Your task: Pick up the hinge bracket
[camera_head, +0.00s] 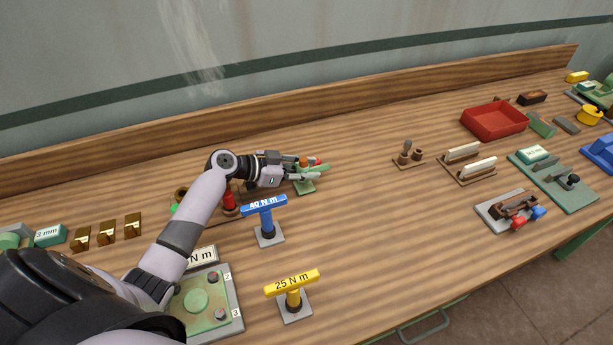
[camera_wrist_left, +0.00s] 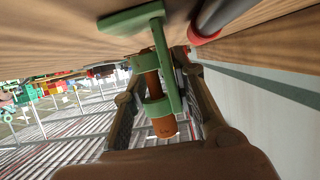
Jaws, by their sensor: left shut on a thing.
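The green hinge bracket (camera_head: 305,187) is near the back of the bench in the head view, partly hidden by my left gripper (camera_head: 308,171). In the left wrist view the green bracket (camera_wrist_left: 168,62) fills the centre, with a copper-brown pin (camera_wrist_left: 165,127) through its round lugs. The fingers of my left gripper lie on both sides of it, shut on it. Its flat end is close to the wooden top; I cannot tell whether it touches. My right gripper is not in view.
A blue 40 N m stand (camera_head: 266,226) and a yellow 25 N m stand (camera_head: 292,297) are in front. A red part (camera_head: 229,199) stands left of my gripper. Brass brackets (camera_head: 107,230) are farther left. A red tray (camera_head: 494,121) is at right. The bench middle is clear.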

